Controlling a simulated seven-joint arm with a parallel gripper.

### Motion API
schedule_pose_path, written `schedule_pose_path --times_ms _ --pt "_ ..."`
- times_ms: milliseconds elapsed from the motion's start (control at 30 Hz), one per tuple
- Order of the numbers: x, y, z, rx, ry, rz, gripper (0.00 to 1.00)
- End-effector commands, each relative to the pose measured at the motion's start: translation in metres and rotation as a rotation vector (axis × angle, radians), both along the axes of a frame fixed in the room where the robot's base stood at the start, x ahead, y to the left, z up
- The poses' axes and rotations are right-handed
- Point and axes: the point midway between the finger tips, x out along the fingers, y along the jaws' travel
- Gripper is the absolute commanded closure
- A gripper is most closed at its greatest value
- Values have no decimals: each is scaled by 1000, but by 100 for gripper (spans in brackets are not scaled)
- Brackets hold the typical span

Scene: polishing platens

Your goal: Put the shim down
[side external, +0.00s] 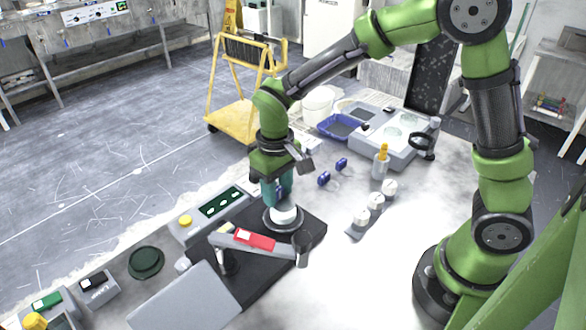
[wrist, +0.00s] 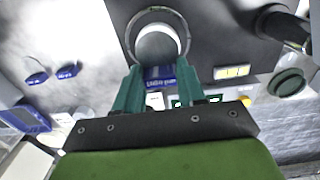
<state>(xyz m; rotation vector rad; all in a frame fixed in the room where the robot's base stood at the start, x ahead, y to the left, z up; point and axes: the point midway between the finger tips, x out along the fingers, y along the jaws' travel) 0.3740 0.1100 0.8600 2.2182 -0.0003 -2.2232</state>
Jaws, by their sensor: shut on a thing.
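The shim appears to be the small blue piece with white lettering (wrist: 160,76), held between the teal fingers of my gripper (wrist: 159,84) in the wrist view. My gripper (side external: 278,196) is shut on it and points down just above a white round piece (side external: 284,214) in the side view. That white piece also shows in the wrist view (wrist: 160,46), with a ring (wrist: 184,30) around it. In the side view the fingers mostly hide the shim, and I cannot tell whether it touches the white piece.
A dark base plate (side external: 314,232) carries the ring and a grey arm with a red label (side external: 255,240). A control box with a yellow button (side external: 185,221) stands to the left. White-topped pieces (side external: 376,203) and a bottle (side external: 380,165) stand to the right.

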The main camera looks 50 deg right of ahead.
Motion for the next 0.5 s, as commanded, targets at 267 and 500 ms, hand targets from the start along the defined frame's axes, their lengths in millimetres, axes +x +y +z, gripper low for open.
schedule_pose_path --times_ms 267,500 --pt "0 0 -16 1 -3 -1 90" --pt "0 0 -19 1 -2 -1 90"
